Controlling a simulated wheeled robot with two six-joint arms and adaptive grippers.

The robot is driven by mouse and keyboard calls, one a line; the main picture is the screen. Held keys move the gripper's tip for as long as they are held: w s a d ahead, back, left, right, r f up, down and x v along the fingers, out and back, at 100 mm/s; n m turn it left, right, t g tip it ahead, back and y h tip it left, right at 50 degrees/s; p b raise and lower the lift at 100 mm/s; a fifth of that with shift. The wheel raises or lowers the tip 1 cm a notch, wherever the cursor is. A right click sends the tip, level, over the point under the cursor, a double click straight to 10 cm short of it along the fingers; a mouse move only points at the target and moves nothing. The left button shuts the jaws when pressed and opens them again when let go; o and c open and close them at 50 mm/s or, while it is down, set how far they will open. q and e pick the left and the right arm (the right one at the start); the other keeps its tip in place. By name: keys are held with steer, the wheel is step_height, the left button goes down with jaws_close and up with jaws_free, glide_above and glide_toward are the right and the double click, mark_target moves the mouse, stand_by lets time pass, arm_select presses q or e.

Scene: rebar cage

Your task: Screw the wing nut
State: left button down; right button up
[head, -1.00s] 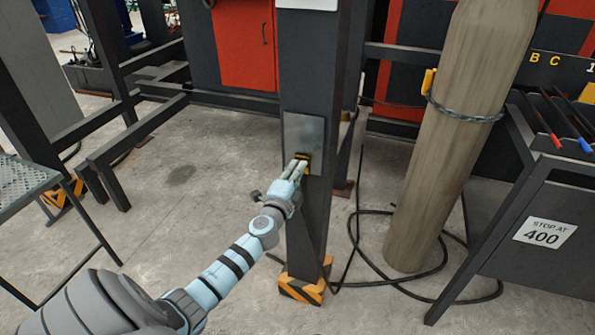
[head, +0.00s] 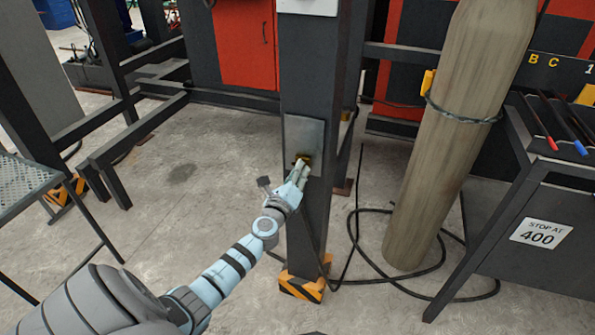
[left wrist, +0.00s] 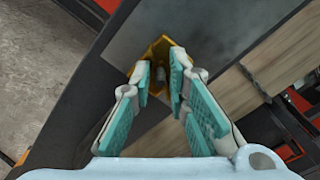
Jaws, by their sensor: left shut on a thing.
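The yellow wing nut (left wrist: 152,57) sits at the metal plate (head: 304,135) on the dark upright post; a grey stud end shows in its middle in the left wrist view. In the head view only a small part of the nut (head: 302,157) shows above my fingers. My left gripper (head: 303,168) reaches up to it from the lower left and is shut on it. In the left wrist view the teal-padded fingers (left wrist: 162,82) are on either side of the nut's near part, which they partly hide. My right gripper is not in view.
A tall gas cylinder (head: 445,150) with a chain stands right of the post. A black cable (head: 395,284) loops on the floor. A dark bench with a "STOP AT 400" sign (head: 538,233) stands at right. Open floor (head: 200,200) lies left of the post.

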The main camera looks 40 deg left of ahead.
arm_select(q)
steer(key=shift+d+f+m+p, duration=0.1)
steer(key=shift+m+p, duration=1.5)
steer(key=shift+m, duration=6.5)
steer(key=shift+d+f+m+p, duration=0.1)
steer(key=shift+m+p, duration=1.5)
steer(key=shift+m, duration=6.5)
steer(key=shift+w+r, duration=0.1)
steer(key=shift+r, duration=0.05)
steer(key=c, duration=1.6)
jaws_free()
steer(key=shift+o, duration=0.2)
